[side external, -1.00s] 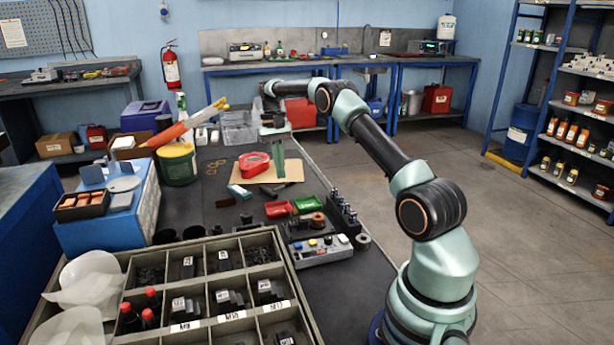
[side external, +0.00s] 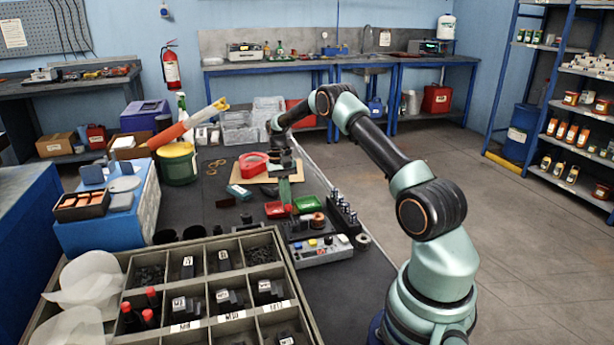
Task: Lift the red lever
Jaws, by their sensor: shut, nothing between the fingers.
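I cannot pick out a red lever with certainty. A red, ring-like piece (side external: 253,163) lies on a tan board in the middle of the bench. A small red tray (side external: 277,210) sits nearer, beside a green tray (side external: 306,203). My gripper (side external: 285,199) points down, with its green fingers together and nothing seen between them. In the picture it is right of the red ring-like piece and just above the small trays. Whether its tips touch anything cannot be told. The gripper hides part of the board and bench behind it.
A grey control box (side external: 321,250) with coloured buttons stands nearer, below a dark rack (side external: 343,214) of upright pieces. A divided parts tray (side external: 287,262) fills the front. A teal block (side external: 239,192) lies left of my gripper. The dark bench around (side external: 190,212) is largely clear.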

